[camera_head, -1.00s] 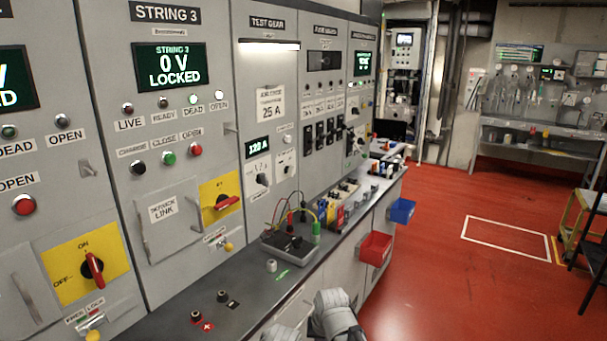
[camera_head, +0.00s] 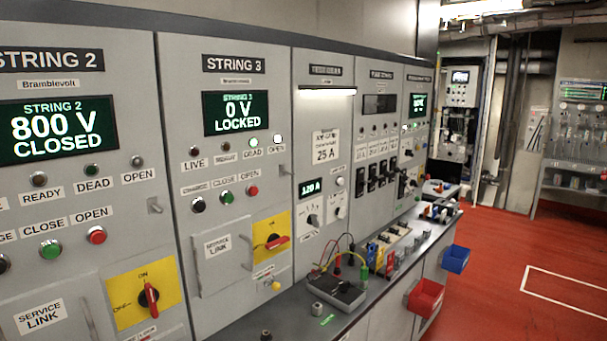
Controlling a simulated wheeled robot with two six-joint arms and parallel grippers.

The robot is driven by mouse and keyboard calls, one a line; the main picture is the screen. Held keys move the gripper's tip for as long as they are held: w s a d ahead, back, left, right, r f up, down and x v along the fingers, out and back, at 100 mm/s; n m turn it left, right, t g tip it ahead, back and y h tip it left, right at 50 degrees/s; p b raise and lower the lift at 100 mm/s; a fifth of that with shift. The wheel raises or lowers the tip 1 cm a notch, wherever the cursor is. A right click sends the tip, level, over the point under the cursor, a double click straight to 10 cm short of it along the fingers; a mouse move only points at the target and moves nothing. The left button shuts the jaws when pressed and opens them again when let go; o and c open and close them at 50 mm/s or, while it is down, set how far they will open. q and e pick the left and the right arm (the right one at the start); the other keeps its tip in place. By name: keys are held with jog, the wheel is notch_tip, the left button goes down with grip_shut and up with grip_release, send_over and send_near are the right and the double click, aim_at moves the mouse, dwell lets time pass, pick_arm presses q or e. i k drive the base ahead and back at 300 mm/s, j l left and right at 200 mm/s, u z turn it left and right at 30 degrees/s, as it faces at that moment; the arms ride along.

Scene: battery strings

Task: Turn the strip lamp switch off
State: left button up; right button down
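The strip lamp (camera_head: 328,91) is a thin white bar at the top of the test gear panel (camera_head: 312,164), and it glows. Its switch cannot be made out for certain. Small round fittings (camera_head: 340,182) sit on that panel, right of the green 120 A display (camera_head: 310,188). A selector dial (camera_head: 312,219) is below the display. A small metal lever (camera_head: 279,142) stands out at the right edge of the String 3 panel. Neither of my grippers is in view.
A grey bench (camera_head: 345,321) runs below the panels, carrying a black meter box (camera_head: 337,290) with leads. Red (camera_head: 426,297) and blue (camera_head: 455,259) bins hang from its front. String 2 (camera_head: 60,130) reads 800 V closed. Red floor (camera_head: 490,300) at right is open.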

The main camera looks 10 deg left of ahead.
aim_at(340, 211)
jog(key=i+l, duration=0.25)
jog(key=l, duration=0.15)
jog(key=i+l, duration=0.25)
jog(key=l, duration=0.15)
jog(key=i+l+u, duration=0.1)
jog(key=i+l, duration=0.15)
jog(key=l, duration=0.15)
jog(key=i+l, duration=0.2)
jog(key=l, duration=0.25)
